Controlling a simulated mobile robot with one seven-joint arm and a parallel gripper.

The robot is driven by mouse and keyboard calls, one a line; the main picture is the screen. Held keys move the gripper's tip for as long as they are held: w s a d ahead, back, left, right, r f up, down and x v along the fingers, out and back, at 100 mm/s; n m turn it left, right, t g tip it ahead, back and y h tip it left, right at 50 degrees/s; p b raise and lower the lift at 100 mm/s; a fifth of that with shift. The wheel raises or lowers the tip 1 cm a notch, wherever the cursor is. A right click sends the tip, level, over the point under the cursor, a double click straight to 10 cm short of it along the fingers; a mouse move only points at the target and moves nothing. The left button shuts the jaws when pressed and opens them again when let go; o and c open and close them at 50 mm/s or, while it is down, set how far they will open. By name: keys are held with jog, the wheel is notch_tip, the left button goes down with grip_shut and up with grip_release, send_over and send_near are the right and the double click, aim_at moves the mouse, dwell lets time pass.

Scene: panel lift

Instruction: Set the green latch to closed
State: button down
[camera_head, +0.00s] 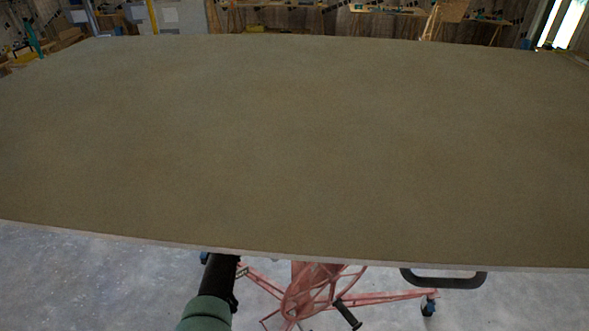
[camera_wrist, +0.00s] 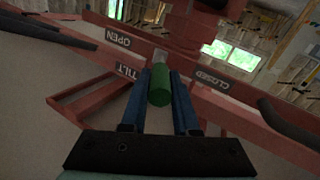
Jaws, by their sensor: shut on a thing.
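The green latch (camera_wrist: 159,86) shows in the wrist view as a green cylindrical handle on the red lift frame. My gripper (camera_wrist: 162,80) has its two blue fingers on either side of the handle and is shut on it. The latch stands between the OPEN label (camera_wrist: 117,39) on the left and the CLOSED label (camera_wrist: 212,80) on the right. In the head view the large panel hides my gripper and the latch; only part of my arm shows below the panel's front edge.
A broad brown panel (camera_head: 300,140) lies across the lift and fills most of the head view. Below it are the red lift's wheel (camera_head: 307,299), a black crank grip (camera_head: 348,315), a black handle (camera_head: 444,281) and a caster (camera_head: 428,306). A TILT label (camera_wrist: 127,72) marks the frame.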

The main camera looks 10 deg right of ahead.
jog(key=shift+a, duration=0.1)
dwell(0.5)
jog(key=c, duration=0.7)
grip_release()
jog(key=shift+w, duration=0.15)
jog(key=shift+s+a+r+p, duration=0.15)
jog(key=shift+s+a+p, duration=0.3)
jog(key=shift+p, duration=0.05)
jog(key=p+v, duration=0.3)
jog(key=v, duration=0.8)
jog(key=shift+s+a+p, duration=0.25)
jog(key=shift+p, duration=0.1)
